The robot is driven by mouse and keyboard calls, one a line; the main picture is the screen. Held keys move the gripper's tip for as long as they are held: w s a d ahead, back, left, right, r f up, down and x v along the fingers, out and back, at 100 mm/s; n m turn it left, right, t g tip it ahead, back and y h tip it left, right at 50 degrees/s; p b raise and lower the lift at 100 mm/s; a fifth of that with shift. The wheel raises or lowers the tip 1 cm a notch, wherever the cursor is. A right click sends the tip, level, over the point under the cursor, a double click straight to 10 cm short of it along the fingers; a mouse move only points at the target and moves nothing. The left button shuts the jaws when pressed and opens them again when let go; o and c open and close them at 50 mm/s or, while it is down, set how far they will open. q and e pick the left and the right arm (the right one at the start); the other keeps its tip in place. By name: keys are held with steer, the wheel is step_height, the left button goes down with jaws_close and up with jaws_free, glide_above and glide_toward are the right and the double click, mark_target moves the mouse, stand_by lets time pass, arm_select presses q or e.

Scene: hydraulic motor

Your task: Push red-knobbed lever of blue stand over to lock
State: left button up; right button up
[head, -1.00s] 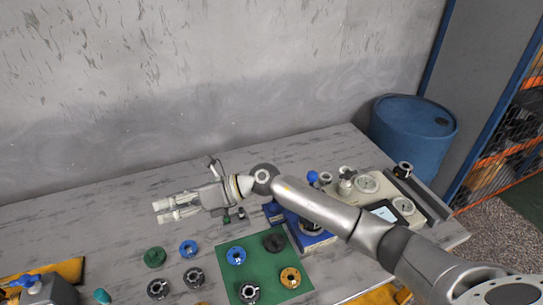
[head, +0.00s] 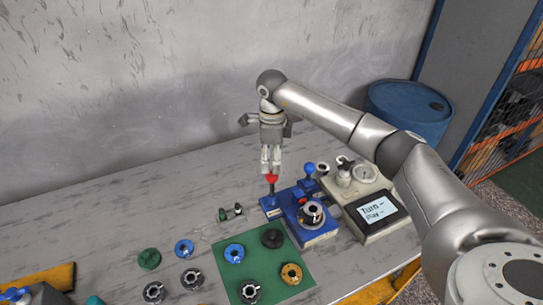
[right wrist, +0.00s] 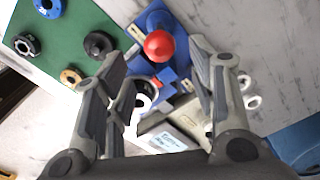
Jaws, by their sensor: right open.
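The blue stand (head: 318,238) sits on the grey table and holds a grey ring-shaped part (head: 311,213). Its lever with a red knob (head: 271,179) stands about upright at the stand's left end. My right gripper (head: 271,171) points down just above the red knob, its fingers close together in the head view. In the right wrist view my right gripper (right wrist: 158,58) is open, with the red knob (right wrist: 159,45) in the gap between the fingertips. I cannot tell whether a finger touches it. My left gripper is not in view.
A blue-knobbed lever (head: 309,170) stands behind the blue stand. A beige device with a screen (head: 379,210) is close on its right. A green mat (head: 272,277) with several ring parts lies in front. The table at left rear is clear.

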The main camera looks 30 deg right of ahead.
mark_target(271, 173)
step_height(271, 173, down, 8)
steer(key=b, duration=0.5)
steer(key=shift+r, duration=0.1)
steer(key=c, duration=0.7)
steer(key=shift+a, duration=0.2)
